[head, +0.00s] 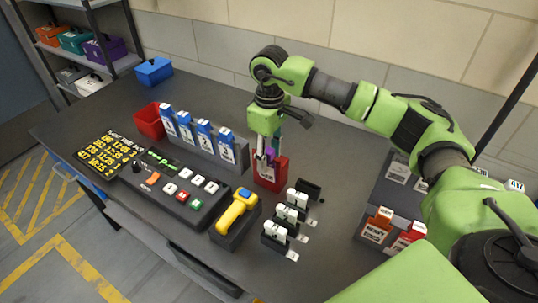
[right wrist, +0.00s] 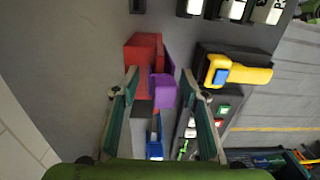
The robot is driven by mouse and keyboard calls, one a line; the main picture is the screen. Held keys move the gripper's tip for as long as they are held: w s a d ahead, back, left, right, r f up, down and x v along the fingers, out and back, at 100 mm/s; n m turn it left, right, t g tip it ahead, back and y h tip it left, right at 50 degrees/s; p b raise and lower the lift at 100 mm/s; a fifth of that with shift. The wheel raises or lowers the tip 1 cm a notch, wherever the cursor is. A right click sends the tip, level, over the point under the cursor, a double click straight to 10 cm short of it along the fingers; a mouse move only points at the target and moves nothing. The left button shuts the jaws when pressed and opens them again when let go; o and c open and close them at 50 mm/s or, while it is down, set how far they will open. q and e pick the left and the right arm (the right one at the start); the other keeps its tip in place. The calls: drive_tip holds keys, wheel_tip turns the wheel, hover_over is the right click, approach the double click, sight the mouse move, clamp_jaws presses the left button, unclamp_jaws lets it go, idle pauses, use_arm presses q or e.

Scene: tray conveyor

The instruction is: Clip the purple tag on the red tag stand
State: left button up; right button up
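The red tag stand (head: 268,180) is on the dark table near the middle of the head view; it also shows in the right wrist view (right wrist: 142,62). The purple tag (right wrist: 163,90) is at the stand's edge; a small part of it shows at the stand's top in the head view (head: 270,154). My right gripper (right wrist: 160,76) is pointed down at the stand. Its fingers are spread, one on each side of the tag, with gaps visible. Whether the tag is fully seated on the stand cannot be told. My left gripper is not in view.
Left of the stand are a grey rack with blue-topped tags (head: 205,140), a red bin (head: 149,121) and a button panel (head: 175,190). A yellow handheld device (head: 236,212) and white clips (head: 287,213) are in front. Another tag holder (head: 398,215) stands right.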

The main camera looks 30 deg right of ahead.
drive_tip(key=shift+r, duration=0.1)
wheel_tip(320, 180, up, 12)
drive_tip(key=shift+f, duration=0.1)
idle(0.4)
